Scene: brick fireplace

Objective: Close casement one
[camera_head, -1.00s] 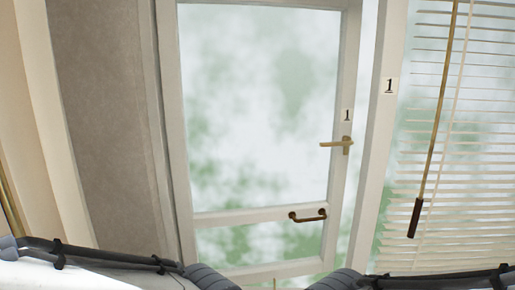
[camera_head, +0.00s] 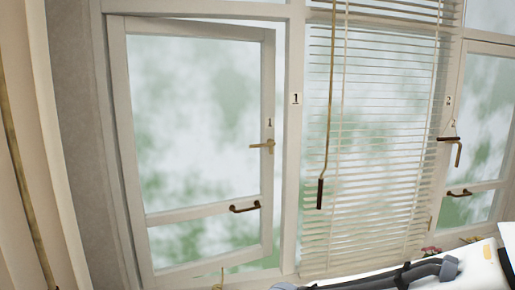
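Casement one (camera_head: 206,215) is a white-framed window on the left, marked with a small 1 (camera_head: 269,122). It stands ajar, with a gap between its right edge and the fixed frame post (camera_head: 294,160), which also bears a 1. A brass lever handle (camera_head: 262,146) on its right edge lies about level. A dark bronze pull handle (camera_head: 245,207) sits on its lower rail. Part of a brass fitting (camera_head: 219,281) shows at its bottom edge. Neither of my grippers is in view; only part of my arm shows at the lower right, apart from the casement.
A white slatted blind (camera_head: 375,130) hangs right of the casement, with a brass wand (camera_head: 327,120) in front. A second window (camera_head: 480,130) with a bronze handle is at the far right. A cream curtain (camera_head: 25,150) hangs at the far left.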

